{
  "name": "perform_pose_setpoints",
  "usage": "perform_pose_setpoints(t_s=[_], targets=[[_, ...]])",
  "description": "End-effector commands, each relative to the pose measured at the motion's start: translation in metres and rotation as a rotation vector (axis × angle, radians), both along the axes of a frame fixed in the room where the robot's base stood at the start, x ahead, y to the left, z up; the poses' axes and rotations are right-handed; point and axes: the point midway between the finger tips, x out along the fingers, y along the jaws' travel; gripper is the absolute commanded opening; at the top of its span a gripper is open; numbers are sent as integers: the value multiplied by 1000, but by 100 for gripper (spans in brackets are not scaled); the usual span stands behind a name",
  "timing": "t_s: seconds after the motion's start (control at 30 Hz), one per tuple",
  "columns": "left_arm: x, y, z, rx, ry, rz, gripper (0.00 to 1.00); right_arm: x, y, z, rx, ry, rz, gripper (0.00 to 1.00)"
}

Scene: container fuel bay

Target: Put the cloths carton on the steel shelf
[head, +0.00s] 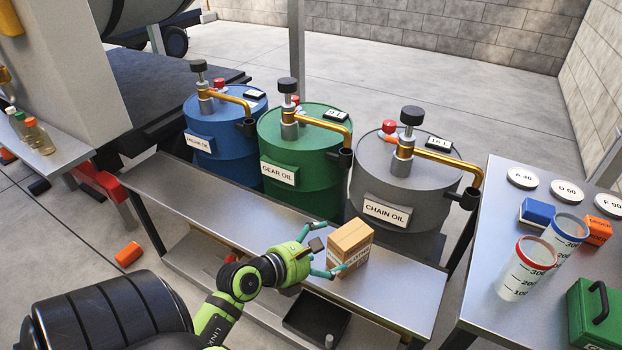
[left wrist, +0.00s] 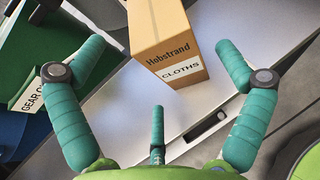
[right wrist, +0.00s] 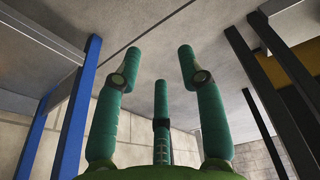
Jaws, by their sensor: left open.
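The cloths carton (head: 348,240) is a brown box with a white label, upright on the long steel surface (head: 230,205) in front of the drums. In the left wrist view the carton (left wrist: 163,35) shows "Hobstrand" and "CLOTHS". My left gripper (head: 332,247) is open at the carton's left side, fingers spread towards it; contact cannot be told. In the left wrist view its fingertips (left wrist: 160,48) lie to either side of the carton. My right gripper (right wrist: 159,54) shows only in the right wrist view, open and empty. I cannot tell which surface is the steel shelf.
Blue (head: 215,130), green (head: 300,150) and grey (head: 395,185) drums with pumps stand behind. A right-hand table (head: 480,235) holds measuring cups and a green box (head: 597,315). A dark tray (head: 316,318) sits on the lower level. The steel surface left of the carton is clear.

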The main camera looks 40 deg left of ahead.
Motion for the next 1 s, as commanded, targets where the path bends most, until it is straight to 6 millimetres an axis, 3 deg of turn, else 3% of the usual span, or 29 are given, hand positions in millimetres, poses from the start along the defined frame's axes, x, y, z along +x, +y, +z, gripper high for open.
perform_pose_setpoints(t_s=[0.1,0.23,0.6,0.63,0.73,0.77,1.0], targets=[[-22,3,8,2,4,-1,100,-3,0,-5,0,5,1,40],[-35,4,14,0,2,0,100,-5,0,-8,0,6,1,40],[-41,5,17,1,-1,0,100,-6,0,-11,-1,8,2,40],[-41,5,17,1,-1,0,100,-6,0,-11,-1,8,2,44],[-41,5,17,1,-1,0,100,-6,0,-11,-1,8,2,84],[-41,5,17,1,-1,0,100,-6,0,-11,-1,8,2,88],[-40,4,19,-9,-10,1,100,-5,0,-10,1,6,1,88]])
